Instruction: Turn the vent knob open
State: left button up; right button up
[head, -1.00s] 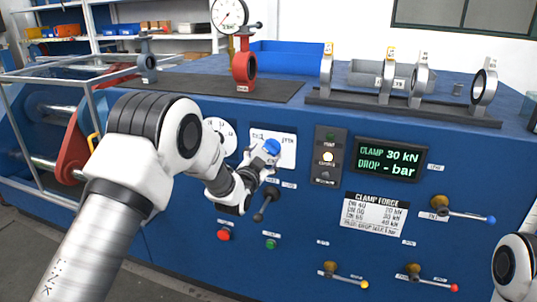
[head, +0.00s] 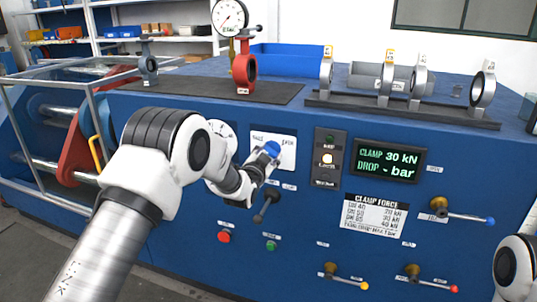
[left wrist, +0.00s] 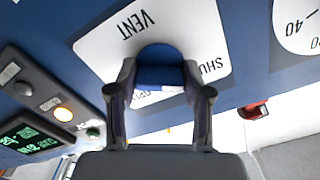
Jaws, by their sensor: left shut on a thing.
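The blue vent knob (head: 272,149) sits on a white label plate (head: 287,150) on the blue front panel. In the left wrist view the knob (left wrist: 160,75) is between my two fingers, and the plate (left wrist: 105,50) reads VENT and SHUT, with another word partly hidden behind the knob and fingers. My left gripper (head: 263,163) is shut on the knob; it also shows in the left wrist view (left wrist: 160,85). The knob's pointer and exact angle are hidden. My right gripper is out of view; only part of my right arm shows at the right edge.
A black lever (head: 266,206) stands just below the gripper, with red (head: 224,237) and green (head: 270,246) buttons lower. A gauge dial (head: 222,135) is left of the plate. The display (head: 390,160) reads CLAMP 30 kN, DROP - bar. Valve rings stand on the bench top.

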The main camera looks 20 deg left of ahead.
pick_arm(q)
jog(key=shift+r, duration=0.15)
jog(key=m+b, duration=0.1)
jog(key=m, duration=0.4)
jog(key=shift+a+r+b, duration=0.1)
jog(key=shift+r+b, duration=0.05)
jog(key=shift+b, duration=0.25)
jog(key=m+b, duration=0.1)
jog(key=m, duration=0.5)
jog(key=shift+w+r+m+b, duration=0.1)
jog(key=shift+r+m+b, duration=0.1)
jog(key=shift+m+b, duration=0.2)
jog(key=m+b, duration=0.1)
jog(key=m, duration=0.5)
jog(key=shift+r, duration=0.1)
jog(key=m+b, duration=0.1)
jog(key=m, duration=0.5)
jog(key=shift+r, duration=0.1)
jog(key=o, duration=1)
jog(key=shift+o, duration=0.8)
jog(key=shift+w+f, duration=0.15)
jog(key=shift+f, duration=0.2)
